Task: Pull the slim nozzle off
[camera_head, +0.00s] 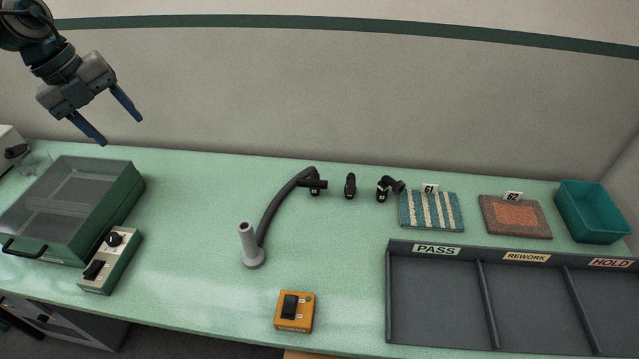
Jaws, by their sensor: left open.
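A dark bent hose (272,206) rises beside a pale grey upright cylinder (248,244) and curves to the right. A small black piece (316,187) is at its far end; whether this is the slim nozzle I cannot tell. A separate small black upright piece (350,186) stands just right of it. Another black piece with a bent top (387,190) stands further right. My left gripper (122,132) is high at the upper left, open and empty, its blue fingers pointing down right, well away from these pieces. My right gripper is not in view.
A green box with a clear lid (75,190) and a switch box (110,260) stand left. An orange switch box (295,311) is front centre. Samples 61 (431,212) and 62 (516,217), a teal bin (592,212) and a divided tray (481,300) fill the right.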

